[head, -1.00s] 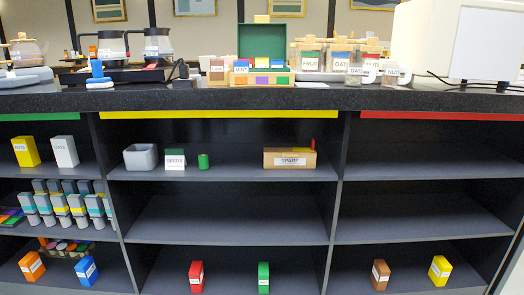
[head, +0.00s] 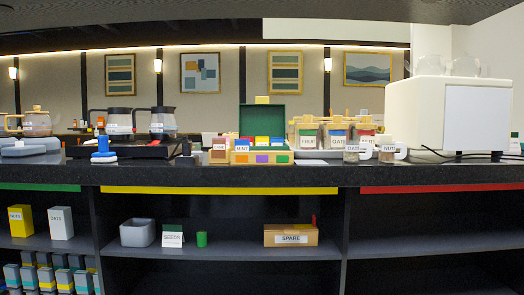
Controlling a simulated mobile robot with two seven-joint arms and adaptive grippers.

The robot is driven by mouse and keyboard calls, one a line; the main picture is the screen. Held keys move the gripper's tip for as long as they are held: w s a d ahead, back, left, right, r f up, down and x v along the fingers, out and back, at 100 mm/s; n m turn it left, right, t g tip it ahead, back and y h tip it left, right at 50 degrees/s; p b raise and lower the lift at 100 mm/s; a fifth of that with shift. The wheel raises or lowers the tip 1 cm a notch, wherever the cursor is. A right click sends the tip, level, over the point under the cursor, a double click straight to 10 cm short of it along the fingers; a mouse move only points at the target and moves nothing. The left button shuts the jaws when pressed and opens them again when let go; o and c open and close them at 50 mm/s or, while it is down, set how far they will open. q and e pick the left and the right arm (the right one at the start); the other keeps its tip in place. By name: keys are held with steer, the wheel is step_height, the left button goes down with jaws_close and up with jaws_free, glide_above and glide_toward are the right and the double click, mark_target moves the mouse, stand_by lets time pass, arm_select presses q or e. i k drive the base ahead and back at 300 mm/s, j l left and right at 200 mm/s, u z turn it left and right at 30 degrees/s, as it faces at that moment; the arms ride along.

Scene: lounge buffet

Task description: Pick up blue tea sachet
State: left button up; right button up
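A tea box (head: 262,157) with an open green lid (head: 261,119) stands on the dark counter, left of the jars. A labelled packet (head: 219,152) stands at the box's left. Neither of my grippers shows in the head view.
Coffee pots (head: 163,121) and a blue-topped item (head: 103,147) are to the left. Shelves below hold a grey bin (head: 138,233) and a SPARE box (head: 291,235).

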mark_target(240, 145)
steer(key=i, duration=1.05)
